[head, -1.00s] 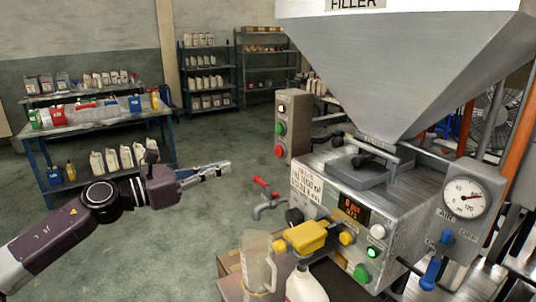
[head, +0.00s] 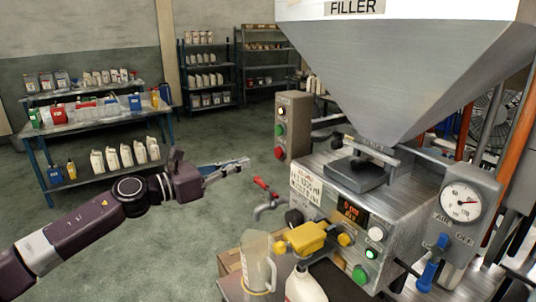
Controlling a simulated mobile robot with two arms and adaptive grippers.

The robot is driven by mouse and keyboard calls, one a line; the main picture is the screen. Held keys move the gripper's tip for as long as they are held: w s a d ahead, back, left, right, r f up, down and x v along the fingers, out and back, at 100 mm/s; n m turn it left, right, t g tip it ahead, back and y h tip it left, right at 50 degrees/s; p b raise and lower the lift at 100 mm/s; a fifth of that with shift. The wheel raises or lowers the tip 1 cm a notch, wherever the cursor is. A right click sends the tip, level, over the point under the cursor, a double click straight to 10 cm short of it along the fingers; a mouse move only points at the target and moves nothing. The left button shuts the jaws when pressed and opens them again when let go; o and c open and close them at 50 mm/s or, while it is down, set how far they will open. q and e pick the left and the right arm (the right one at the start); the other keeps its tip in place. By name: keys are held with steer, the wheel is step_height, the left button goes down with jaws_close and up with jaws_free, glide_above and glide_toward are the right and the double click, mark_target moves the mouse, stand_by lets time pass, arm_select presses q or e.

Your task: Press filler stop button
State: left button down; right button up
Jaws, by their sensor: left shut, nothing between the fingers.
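The filler machine (head: 335,205) stands at the right under a large metal hopper (head: 390,70) marked FILLER. A button box (head: 293,125) stands at its left rear side. It carries a pale button at the top, a green button (head: 280,130) in the middle and a red button (head: 280,153) at the bottom. My left gripper (head: 243,163) is shut and empty. In the picture it is left of the red button and slightly below it, apart from it. My right gripper is not in view.
A red-handled tap (head: 265,197) sticks out left of the machine. A clear jug (head: 257,262), a yellow piece (head: 305,238) and a white bottle (head: 303,285) are in front. A pressure gauge (head: 462,203) is at right. Shelves with bottles (head: 95,115) stand behind open floor.

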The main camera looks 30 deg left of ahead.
mark_target(277, 153)
arm_select(q)
steer(key=p+x, duration=0.1)
steer(key=x, duration=0.1)
steer(key=p+x, duration=0.4)
steer(key=x, duration=0.1)
steer(key=shift+d+r, duration=0.1)
steer(key=shift+r, duration=0.2)
steer(key=shift+w+d+f+p, duration=0.1)
steer(key=shift+w+d+p, duration=0.15)
steer(key=shift+w+p, duration=0.3)
steer(key=shift+w+d+f, duration=0.1)
steer(key=shift+w+f, duration=0.05)
